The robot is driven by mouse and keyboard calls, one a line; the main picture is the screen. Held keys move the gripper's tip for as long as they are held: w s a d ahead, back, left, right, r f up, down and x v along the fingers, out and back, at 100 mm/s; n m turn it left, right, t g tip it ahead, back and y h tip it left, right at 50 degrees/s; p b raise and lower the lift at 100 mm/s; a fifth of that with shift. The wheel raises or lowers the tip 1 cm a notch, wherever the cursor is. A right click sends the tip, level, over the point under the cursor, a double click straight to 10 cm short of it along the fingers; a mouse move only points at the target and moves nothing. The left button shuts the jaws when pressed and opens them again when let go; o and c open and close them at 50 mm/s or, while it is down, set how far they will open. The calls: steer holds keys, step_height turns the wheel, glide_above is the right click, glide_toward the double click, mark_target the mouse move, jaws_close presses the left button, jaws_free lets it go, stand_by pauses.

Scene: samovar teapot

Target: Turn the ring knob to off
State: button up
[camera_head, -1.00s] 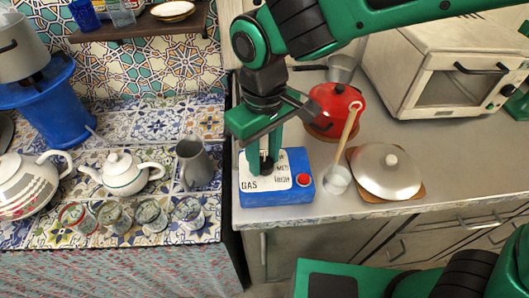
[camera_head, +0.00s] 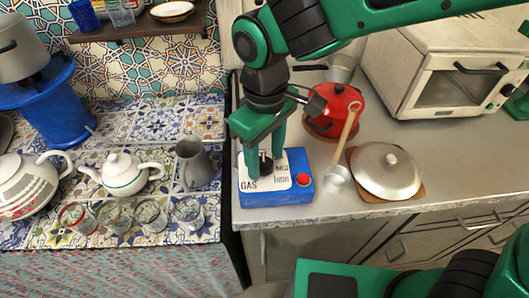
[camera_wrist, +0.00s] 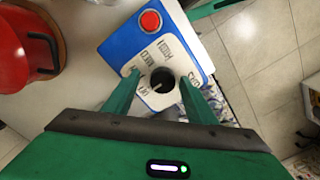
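The blue box (camera_head: 290,194) stands at the left end of the grey counter. Its white top plate (camera_head: 247,172) is lettered GAS, MED and HIGH, with a black round knob (camera_head: 266,167) on it. In the wrist view the knob (camera_wrist: 162,80) has a pale pointer mark toward the lower left, near letters I cannot read fully. My gripper (camera_head: 265,162) points down over the knob. It is open, with one finger on each side of the knob and gaps showing in the wrist view (camera_wrist: 160,82). I cannot tell fingertip height exactly.
A red button (camera_head: 304,180) sits on the box's right corner. A white oven (camera_head: 440,70) is behind. The tiled counter with teapots is left.

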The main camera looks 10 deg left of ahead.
mark_target(265, 161)
steer(key=shift+s+a, duration=0.1)
steer(key=shift+a, duration=0.05)
steer(key=shift+r, duration=0.55)
step_height(265, 161, up, 10)
steer(key=shift+f, duration=0.15)
